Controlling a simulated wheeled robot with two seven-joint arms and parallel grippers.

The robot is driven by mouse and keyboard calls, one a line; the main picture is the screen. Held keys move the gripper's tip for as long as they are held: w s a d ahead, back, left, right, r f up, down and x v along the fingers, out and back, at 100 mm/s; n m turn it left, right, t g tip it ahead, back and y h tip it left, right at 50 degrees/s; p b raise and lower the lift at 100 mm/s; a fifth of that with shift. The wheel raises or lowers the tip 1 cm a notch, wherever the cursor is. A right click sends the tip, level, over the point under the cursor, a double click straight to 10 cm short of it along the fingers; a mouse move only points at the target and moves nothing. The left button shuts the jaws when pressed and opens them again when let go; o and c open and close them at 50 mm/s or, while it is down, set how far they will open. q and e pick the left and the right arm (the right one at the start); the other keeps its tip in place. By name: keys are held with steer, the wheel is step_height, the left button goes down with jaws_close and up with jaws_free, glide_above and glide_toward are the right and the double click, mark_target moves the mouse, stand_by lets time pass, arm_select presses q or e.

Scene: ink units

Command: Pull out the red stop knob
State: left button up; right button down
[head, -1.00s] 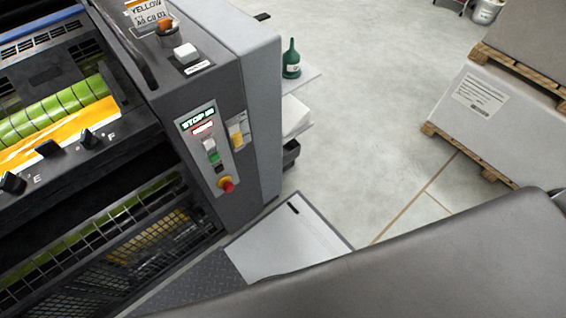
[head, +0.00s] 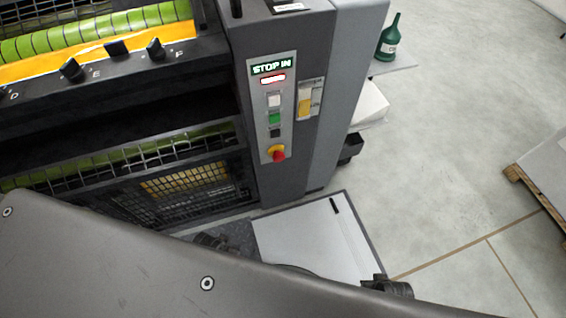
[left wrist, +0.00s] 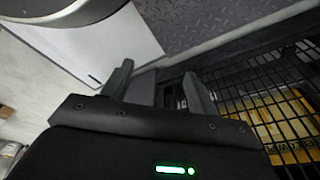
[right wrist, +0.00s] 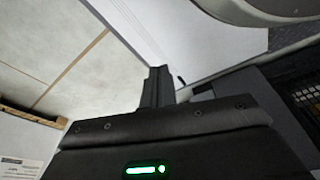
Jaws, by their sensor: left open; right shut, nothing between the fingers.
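The red stop knob (head: 279,155) sits on a yellow collar at the bottom of a light grey control panel (head: 284,135) in the head view. The green-lit display (head: 271,67) above it reads "STOP IN". Neither wrist view shows the knob. My left gripper (left wrist: 158,78) is open and empty, over the floor plate and beside the black mesh guard in the left wrist view. My right gripper (right wrist: 157,80) is shut with nothing in it, over the pale floor plate in the right wrist view. Both grippers are apart from the knob.
White, green and black buttons (head: 274,118) sit above the knob. A mesh guard (head: 120,195) lies to its left. A pale plate (head: 305,240) lies on the floor in front. A green bottle (head: 388,40) stands on a side shelf. Floor at right is open, with a pallet (head: 530,190) beyond.

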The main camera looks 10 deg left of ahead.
arm_select(q)
step_height(320, 180, up, 9)
steer(key=w+t+b, duration=0.1)
steer(key=w+b, duration=0.2)
steer(key=b, duration=0.1)
steer(key=n+t+h+b, duration=0.2)
steer(key=n+t+h, duration=0.85)
steer(key=n, duration=0.25)
glide_toward(282, 155)
step_height(282, 155, down, 2)
steer(key=shift+t, duration=0.45)
steer(key=x, duration=0.3)
steer(key=b+x, duration=0.1)
steer(key=x, duration=0.6)
steer(key=shift+w+a+f, duration=0.1)
steer(key=shift+w+f, duration=0.15)
steer(key=shift+w, duration=0.35)
arm_select(e)
step_height(282, 155, up, 13)
steer(key=t, duration=0.1)
steer(key=shift+w, duration=0.15)
steer(key=shift+a+r, duration=0.1)
